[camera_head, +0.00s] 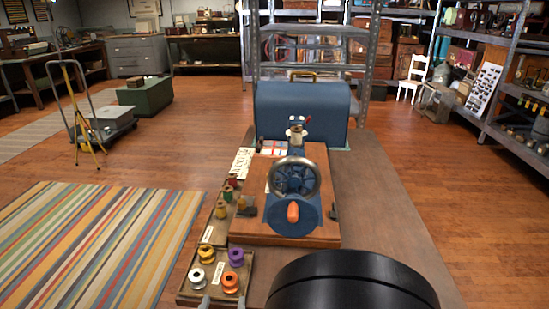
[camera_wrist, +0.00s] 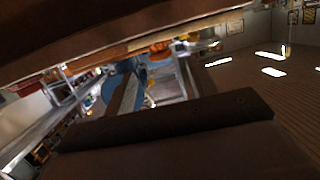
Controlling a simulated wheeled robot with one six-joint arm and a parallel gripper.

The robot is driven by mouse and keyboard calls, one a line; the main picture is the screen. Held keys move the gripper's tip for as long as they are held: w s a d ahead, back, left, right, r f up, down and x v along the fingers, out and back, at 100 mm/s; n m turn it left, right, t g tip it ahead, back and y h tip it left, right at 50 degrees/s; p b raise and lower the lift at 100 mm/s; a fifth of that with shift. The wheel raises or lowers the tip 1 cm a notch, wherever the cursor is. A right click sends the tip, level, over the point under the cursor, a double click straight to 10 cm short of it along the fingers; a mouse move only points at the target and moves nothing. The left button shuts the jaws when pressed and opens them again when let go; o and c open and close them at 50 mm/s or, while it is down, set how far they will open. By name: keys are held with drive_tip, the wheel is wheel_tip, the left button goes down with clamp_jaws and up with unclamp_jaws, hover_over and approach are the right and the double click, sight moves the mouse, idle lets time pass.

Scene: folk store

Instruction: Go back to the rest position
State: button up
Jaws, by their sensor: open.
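The wrist view is tilted and blurred. A dark flat part of my gripper (camera_wrist: 170,122) crosses its lower half, and I see nothing held there. The jaws are open. Blue parts, probably of this machine, also show in the wrist view (camera_wrist: 122,80).
Thread spools (camera_head: 230,282) sit in a tray at the near left. Metal shelves (camera_head: 490,125) stand at right. The floor has open room on both sides, with a striped rug (camera_head: 95,240).

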sight(229, 283)
drive_tip(key=w, duration=0.3)
drive_tip(key=w+f+b, duration=0.1)
drive_tip(key=w, duration=0.2)
drive_tip(key=w+f+b, duration=0.1)
drive_tip(key=w, duration=0.2)
drive_tip(key=shift+w, duration=0.15)
drive_tip(key=shift+r+p, duration=0.45)
drive_tip(key=shift+r, duration=0.4)
